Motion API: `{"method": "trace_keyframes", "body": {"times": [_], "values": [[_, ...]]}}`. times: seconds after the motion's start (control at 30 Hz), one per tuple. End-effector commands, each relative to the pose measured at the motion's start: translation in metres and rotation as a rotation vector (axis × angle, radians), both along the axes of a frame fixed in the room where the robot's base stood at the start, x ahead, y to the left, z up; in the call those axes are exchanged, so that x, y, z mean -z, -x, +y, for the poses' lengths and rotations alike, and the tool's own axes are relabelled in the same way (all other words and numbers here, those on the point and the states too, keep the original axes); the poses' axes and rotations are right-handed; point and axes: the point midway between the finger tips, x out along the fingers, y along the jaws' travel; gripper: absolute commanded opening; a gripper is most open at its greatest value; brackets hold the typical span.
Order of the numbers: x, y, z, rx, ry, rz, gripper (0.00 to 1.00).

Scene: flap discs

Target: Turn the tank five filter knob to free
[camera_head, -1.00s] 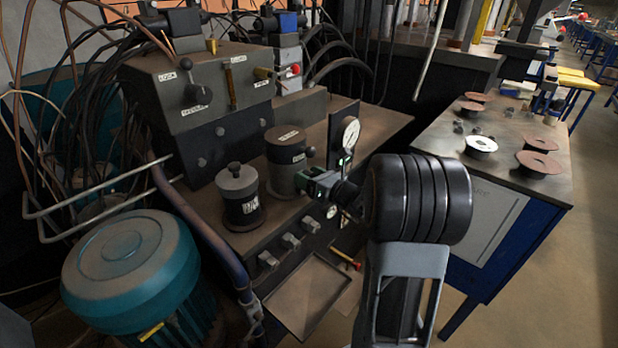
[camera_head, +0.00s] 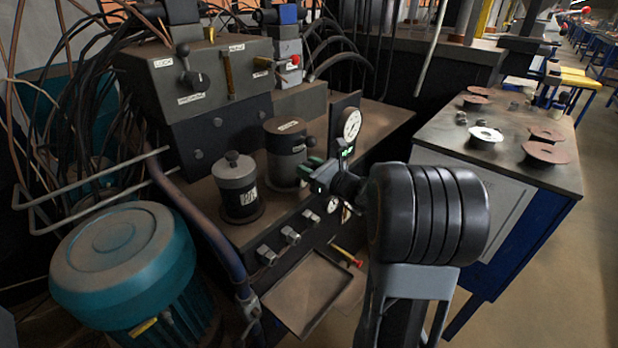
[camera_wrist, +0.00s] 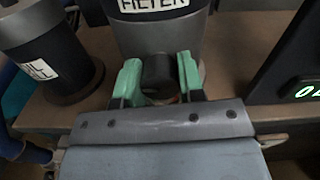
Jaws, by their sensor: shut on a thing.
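The dark filter canister (camera_head: 286,152) stands on the bench with a white label near its top. In the wrist view its label reads FILTER (camera_wrist: 152,5). A black round knob (camera_wrist: 158,72) sticks out of the canister's front below that label. My gripper (camera_wrist: 159,80) has its green fingers on both sides of the knob, shut on it. In the head view my gripper (camera_head: 308,170) reaches the canister's front from the right, and its fingers hide the knob there. I cannot read a tank number or the knob's setting.
A second canister (camera_head: 237,188) with a top knob stands close left of the filter. A dial gauge (camera_head: 351,125) and a green digital display (camera_head: 346,152) stand right. A valve block (camera_head: 205,80) with a lever is behind. A shallow tray (camera_head: 306,294) and teal motor (camera_head: 125,262) lie in front.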

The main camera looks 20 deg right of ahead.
Motion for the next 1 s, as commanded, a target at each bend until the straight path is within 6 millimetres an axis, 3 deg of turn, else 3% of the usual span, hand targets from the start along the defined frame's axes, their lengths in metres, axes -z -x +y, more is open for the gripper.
{"method": "trace_keyframes", "body": {"times": [0.43, 0.47, 0.7, 1.0], "values": [[-0.0001, 0.0001, 0.0003, -0.001, 0.079, -0.034, 0.12], [-0.0001, 0.0001, 0.0003, -0.001, 0.078, -0.033, 0.38], [-0.0001, 0.0001, 0.0003, -0.001, 0.077, -0.034, 0.61], [-0.0004, 0.0024, -0.0012, 0.000, 0.076, -0.034, 0.61]]}}
